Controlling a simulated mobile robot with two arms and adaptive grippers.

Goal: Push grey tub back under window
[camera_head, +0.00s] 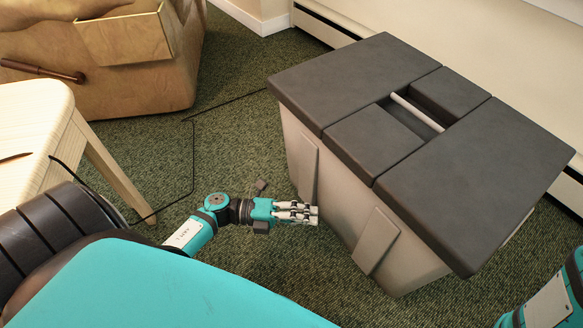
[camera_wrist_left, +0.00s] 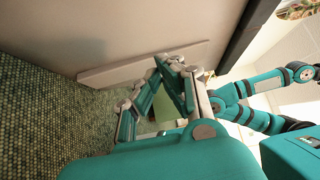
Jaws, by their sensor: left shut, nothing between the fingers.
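The grey tub (camera_head: 330,190) stands on the green carpet, with light grey sides and a dark grey lid (camera_head: 340,75) that has a recessed handle bar. Its far side is close to the cream wall with the baseboard. My left gripper (camera_head: 314,214) is shut and empty, low at the tub's near side, between two raised ribs. Its fingertips are at or very near the side; I cannot tell if they touch. In the left wrist view the tub's side (camera_wrist_left: 135,35) and a rib fill the upper part, beside my left gripper (camera_wrist_left: 172,62). My right gripper is out of view.
A light wooden stool or table (camera_head: 40,140) stands at the left. A tan box-like piece (camera_head: 140,85) stands behind it. A thin black cable (camera_head: 193,150) lies on the carpet left of the tub. A baseboard heater (camera_head: 325,27) runs along the wall.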

